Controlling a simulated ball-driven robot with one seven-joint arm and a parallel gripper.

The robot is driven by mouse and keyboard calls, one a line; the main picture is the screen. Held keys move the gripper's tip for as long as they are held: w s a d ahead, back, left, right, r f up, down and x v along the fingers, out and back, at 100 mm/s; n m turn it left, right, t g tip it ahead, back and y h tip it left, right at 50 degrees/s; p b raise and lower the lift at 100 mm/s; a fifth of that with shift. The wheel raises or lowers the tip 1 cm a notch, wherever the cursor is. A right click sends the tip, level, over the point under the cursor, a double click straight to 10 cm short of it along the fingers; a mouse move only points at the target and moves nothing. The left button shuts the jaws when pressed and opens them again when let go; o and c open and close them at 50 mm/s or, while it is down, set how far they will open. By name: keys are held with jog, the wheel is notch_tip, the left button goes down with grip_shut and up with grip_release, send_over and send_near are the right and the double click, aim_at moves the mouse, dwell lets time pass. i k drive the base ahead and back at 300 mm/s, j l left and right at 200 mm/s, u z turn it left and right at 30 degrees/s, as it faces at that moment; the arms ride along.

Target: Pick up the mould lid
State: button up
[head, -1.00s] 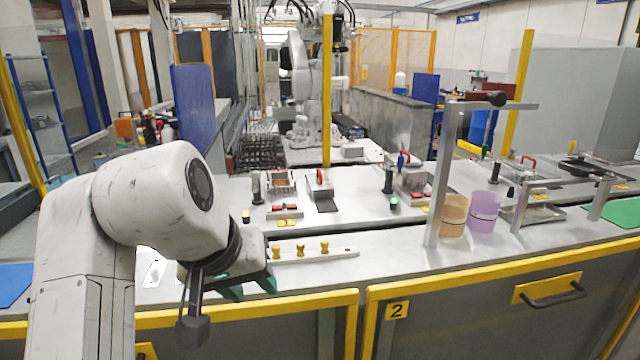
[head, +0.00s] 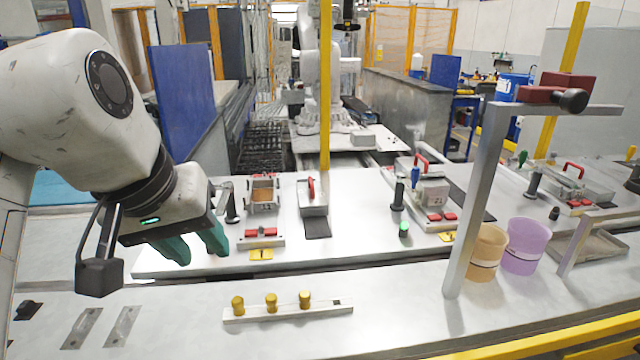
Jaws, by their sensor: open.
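A grey mould lid (head: 313,204) with an upright red handle (head: 311,187) sits on the worktop in the head view, at the back edge of a dark pad (head: 316,228). Left of it stands an open mould (head: 263,190) with a copper-brown inside. My gripper (head: 197,250) has teal fingers, apart and empty. It hangs left of the open mould and nearer to me, well away from the lid. Nothing covers the lid.
Black posts (head: 232,205) stand beside the moulds. A rail with brass knobs (head: 288,311) lies on the front counter. A second mould with a red handle (head: 432,188), a metal post (head: 474,200), an orange cup (head: 487,252) and a purple cup (head: 524,246) are to the right.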

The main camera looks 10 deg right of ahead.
aim_at(312, 200)
jog(key=i+l, duration=0.4)
jog(key=i, duration=0.15)
jog(key=i+l, duration=0.45)
jog(key=i+j, duration=0.05)
